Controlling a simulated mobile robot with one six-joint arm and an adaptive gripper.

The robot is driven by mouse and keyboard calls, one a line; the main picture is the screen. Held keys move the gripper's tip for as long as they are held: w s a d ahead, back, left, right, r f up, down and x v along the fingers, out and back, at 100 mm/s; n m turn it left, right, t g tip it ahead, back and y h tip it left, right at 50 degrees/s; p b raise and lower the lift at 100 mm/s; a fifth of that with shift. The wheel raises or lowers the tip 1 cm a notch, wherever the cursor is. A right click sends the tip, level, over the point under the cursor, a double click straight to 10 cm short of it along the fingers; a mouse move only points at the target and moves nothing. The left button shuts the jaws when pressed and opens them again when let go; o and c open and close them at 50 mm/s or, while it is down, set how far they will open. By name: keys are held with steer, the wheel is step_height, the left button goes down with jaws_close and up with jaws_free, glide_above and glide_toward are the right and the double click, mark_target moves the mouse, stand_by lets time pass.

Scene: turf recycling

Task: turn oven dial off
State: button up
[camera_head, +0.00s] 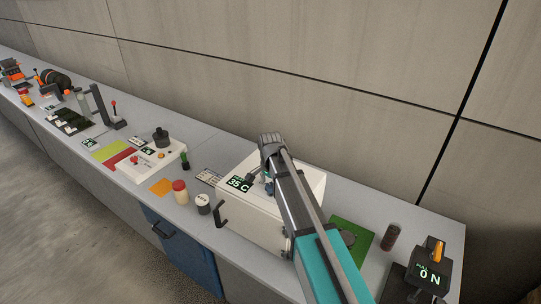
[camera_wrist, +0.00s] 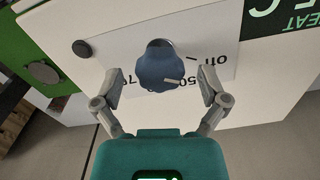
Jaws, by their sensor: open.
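The oven is a white box (camera_head: 250,222) on the bench, with a green-on-black display (camera_head: 238,183) reading 35 C. Its blue, lobed dial (camera_wrist: 157,66) is on a white label in the wrist view, where the picture is turned. A pale pointer line on the dial points right, towards the printed "50" and "off"; I cannot tell its exact mark. My gripper (camera_wrist: 161,76) is open, with one finger on each side of the dial and visible gaps between. In the head view my arm covers most of the dial area.
A small dark button (camera_wrist: 82,48) is beside the dial. A black handle (camera_head: 221,212) sticks out at the oven's left. A white cup (camera_head: 203,204) and a red-capped jar (camera_head: 180,192) stand farther left.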

mark_target(271, 186)
steer(key=m, duration=0.3)
steer(key=shift+m, duration=0.4)
steer(key=shift+r+p, duration=0.4)
steer(key=shift+p, duration=0.05)
step_height(271, 186, up, 13)
steer(key=p, duration=1.3)
steer(key=shift+f, duration=0.1)
